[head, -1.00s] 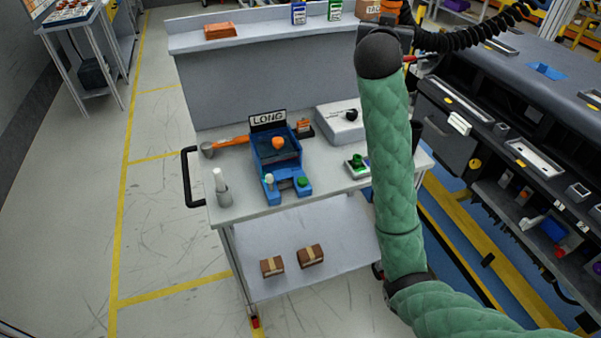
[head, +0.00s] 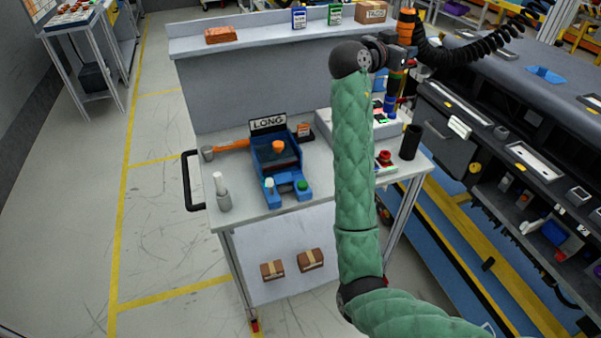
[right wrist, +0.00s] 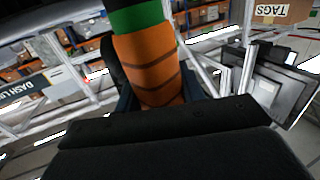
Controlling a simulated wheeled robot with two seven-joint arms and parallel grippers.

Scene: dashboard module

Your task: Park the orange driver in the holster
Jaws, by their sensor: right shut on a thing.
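The orange driver (head: 406,22) hangs upright from a black coiled hose in the head view. My right gripper (head: 396,56) is shut on it around its body. Below the gripper, its lower part runs down to a blue section above the cart's right end. In the right wrist view the driver's orange body (right wrist: 148,62) with a green band stands behind the black finger. A black upright cylinder, seemingly the holster (head: 411,142), stands on the cart's right corner. The driver's lower end is apart from it, above and a little left. My left gripper is out of view.
The cart (head: 250,205) carries a blue fixture with a LONG sign (head: 268,124), a grey box (head: 322,121), an orange-handled tool (head: 230,145) and a white-topped cup (head: 223,200). My right arm hides part of its right side. The dashboard module (head: 520,110) stands at the right.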

